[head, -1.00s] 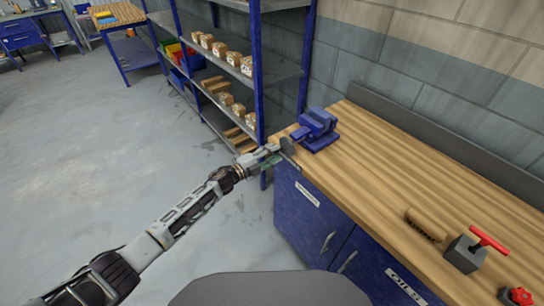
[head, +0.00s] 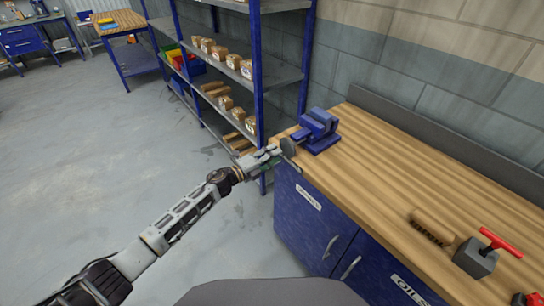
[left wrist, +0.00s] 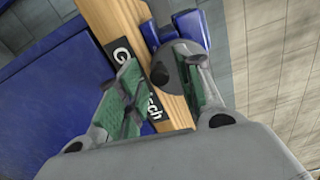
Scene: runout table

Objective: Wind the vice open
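The blue vice (head: 318,130) stands at the near left corner of the wooden bench, and part of it shows in the left wrist view (left wrist: 192,28). A grey round disc (left wrist: 178,68), with a small dark knob on it, is at the vice's end facing me; it also shows in the head view (head: 288,148). My left gripper (head: 278,156) is at this disc, beside the bench corner. In the left wrist view its green-padded fingers (left wrist: 166,92) are apart, with the disc lying between or just beyond them. I cannot tell whether they touch it. My right gripper is out of view.
The wooden bench top (head: 400,170) is clear in its middle. A brush (head: 432,228) and a grey block with a red handle (head: 476,257) are at its right. A blue shelf rack (head: 256,80) with boxes stands close behind my left gripper. The floor at left is free.

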